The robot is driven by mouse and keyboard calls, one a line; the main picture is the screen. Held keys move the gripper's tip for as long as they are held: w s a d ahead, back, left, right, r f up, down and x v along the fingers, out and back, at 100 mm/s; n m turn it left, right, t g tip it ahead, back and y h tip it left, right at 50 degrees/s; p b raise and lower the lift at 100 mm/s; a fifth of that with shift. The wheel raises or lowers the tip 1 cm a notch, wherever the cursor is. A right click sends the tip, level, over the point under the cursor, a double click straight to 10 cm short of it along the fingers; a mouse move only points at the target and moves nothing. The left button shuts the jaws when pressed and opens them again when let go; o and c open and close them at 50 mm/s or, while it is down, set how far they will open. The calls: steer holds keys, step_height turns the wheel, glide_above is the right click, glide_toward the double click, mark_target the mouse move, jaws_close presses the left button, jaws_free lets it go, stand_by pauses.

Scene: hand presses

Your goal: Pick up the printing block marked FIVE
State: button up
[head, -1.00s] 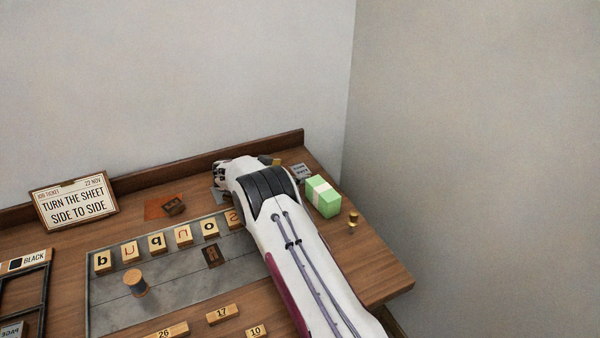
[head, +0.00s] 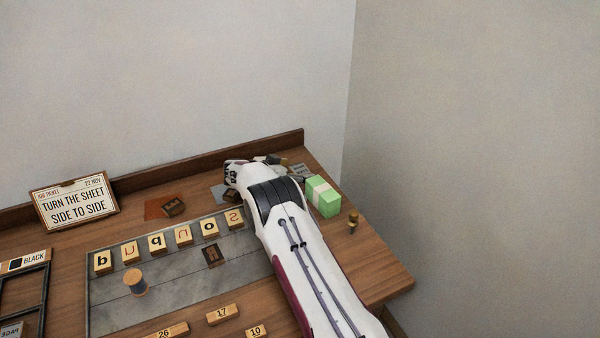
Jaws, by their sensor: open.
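No block in the head view reads clearly as FIVE. A small dark brown block (head: 211,256) with an unclear marking lies on the grey slab (head: 180,285). Another brown block (head: 173,207) lies on an orange-brown patch at the back, its face unreadable. Pale wooden blocks marked 17 (head: 222,315), 26 (head: 166,331) and 10 (head: 256,331) lie at the front. My arm reaches from the lower right to the back of the desk. My gripper's fingers are hidden behind the arm's far end, so what lies under them cannot be seen.
A row of letter blocks (head: 168,241) stands along the slab's back edge, with a round wooden knob (head: 135,282) nearer. A green banded stack (head: 323,196) and a small brass piece (head: 353,220) stand right of my arm. A job ticket sign (head: 75,204) stands at back left.

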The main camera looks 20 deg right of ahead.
steer(key=shift+x, duration=0.9)
steer(key=c, duration=1.2)
